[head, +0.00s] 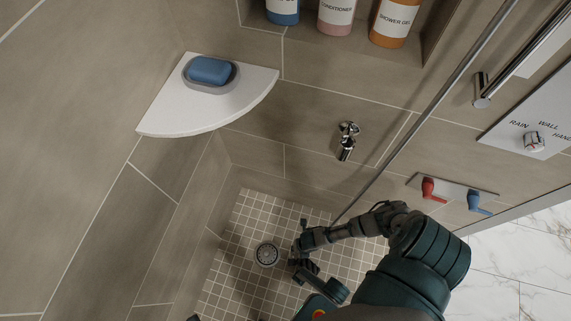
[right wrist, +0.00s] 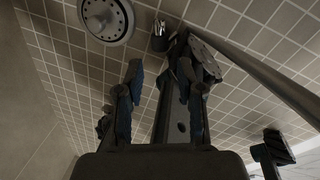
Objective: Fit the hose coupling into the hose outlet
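The chrome hose outlet (head: 347,140) juts from the tiled wall in the head view. My right gripper (head: 299,248) is low over the shower floor, below the outlet and beside the drain. In the right wrist view its two fingers (right wrist: 158,75) stand apart with a gap between them. A small shiny cylinder (right wrist: 158,38) shows beyond the fingertips; it may be the hose coupling, but I cannot tell for sure. A grey disc with slots (right wrist: 205,57) lies partly behind the right-hand finger. No coupling can be made out in the head view. My left gripper is not clearly seen.
A round floor drain (head: 266,253) is left of the gripper. A slanted metal rail (head: 430,113) crosses on the right. A corner shelf (head: 165,117) holds soap on a dish. Red (head: 431,188) and blue (head: 477,203) handles stick out at right.

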